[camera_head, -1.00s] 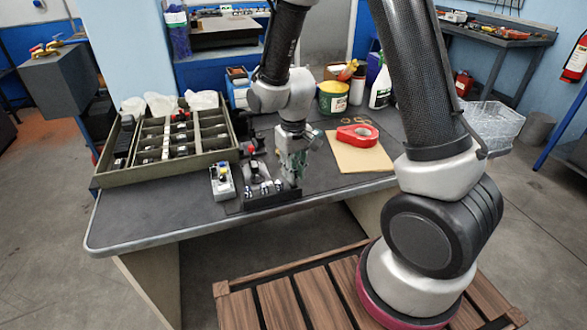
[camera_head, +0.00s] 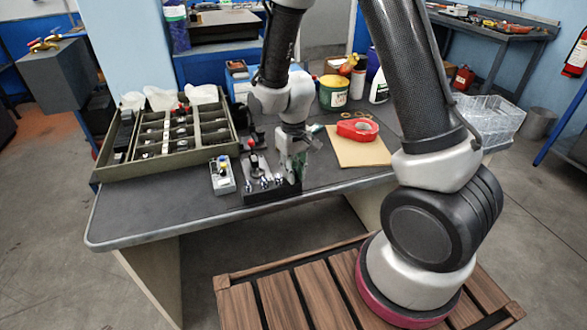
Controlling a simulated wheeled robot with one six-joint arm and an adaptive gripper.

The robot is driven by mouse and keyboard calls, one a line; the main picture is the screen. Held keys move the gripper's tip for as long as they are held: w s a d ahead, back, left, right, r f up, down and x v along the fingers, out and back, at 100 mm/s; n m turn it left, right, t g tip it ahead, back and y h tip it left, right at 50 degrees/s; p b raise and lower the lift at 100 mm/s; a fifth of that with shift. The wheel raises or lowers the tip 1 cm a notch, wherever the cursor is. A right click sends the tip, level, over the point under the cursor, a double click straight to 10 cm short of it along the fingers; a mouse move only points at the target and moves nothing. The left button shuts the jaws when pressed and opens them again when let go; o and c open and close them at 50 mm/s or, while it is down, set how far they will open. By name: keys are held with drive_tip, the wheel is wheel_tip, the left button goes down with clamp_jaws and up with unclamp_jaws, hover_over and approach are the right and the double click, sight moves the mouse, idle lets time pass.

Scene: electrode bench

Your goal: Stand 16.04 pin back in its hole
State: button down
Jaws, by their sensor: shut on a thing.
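A low black block (camera_head: 268,195) stands near the front edge of the bench, with several small metal-topped pins (camera_head: 264,183) in a row along it. My gripper (camera_head: 294,177) points down at the right end of this block. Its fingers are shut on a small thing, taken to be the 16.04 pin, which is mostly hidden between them. At this size I cannot tell whether the pin's lower end is in a hole or above it. The hole itself is hidden by the fingers.
A grey box (camera_head: 222,175) with coloured knobs stands left of the block. Further left is a compartment tray (camera_head: 160,174). The bench front left (camera_head: 150,220) is clear.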

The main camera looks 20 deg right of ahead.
drive_tip(key=shift+f, duration=0.35)
drive_tip(key=c, duration=1.3)
unclamp_jaws()
drive_tip(key=shift+o, duration=0.2)
wheel_tip(320, 180, up, 12)
drive_tip(key=shift+r, duration=0.15)
drive_tip(key=shift+r, duration=2.4)
drive_tip(key=shift+s, duration=0.1)
